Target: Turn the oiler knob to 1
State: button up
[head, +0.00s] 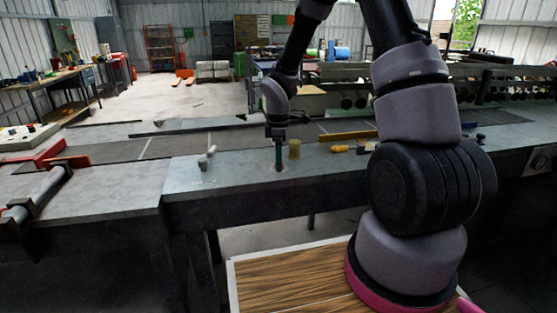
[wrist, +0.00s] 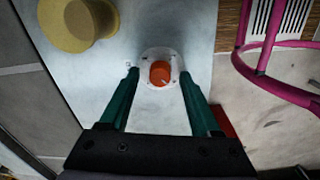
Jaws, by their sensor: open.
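The oiler knob (wrist: 160,73) is a small orange knob on a round white dial plate (wrist: 147,56), set in the grey table top. A pale pointer mark shows near its lower right side; the dial's numbers are too small to read. My gripper (wrist: 160,80) is open, with its green fingers on either side of the dial and the knob between them, not visibly touching it. In the head view my gripper (head: 278,165) points straight down at the bench top, and it hides the knob there.
A grey lever fitting (head: 207,158) stands to the left. A yellow-orange object (head: 339,149) lies to the right. A magenta tubular frame (wrist: 268,55) shows beyond the table edge.

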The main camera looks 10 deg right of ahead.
grip_shut()
jog(key=shift+m, duration=0.3)
jog(key=m, duration=0.3)
jog(key=shift+m, duration=0.4)
jog(key=m, duration=0.9)
jog(key=shift+w, duration=0.1)
jog(key=m, duration=0.4)
jog(key=shift+m, duration=0.3)
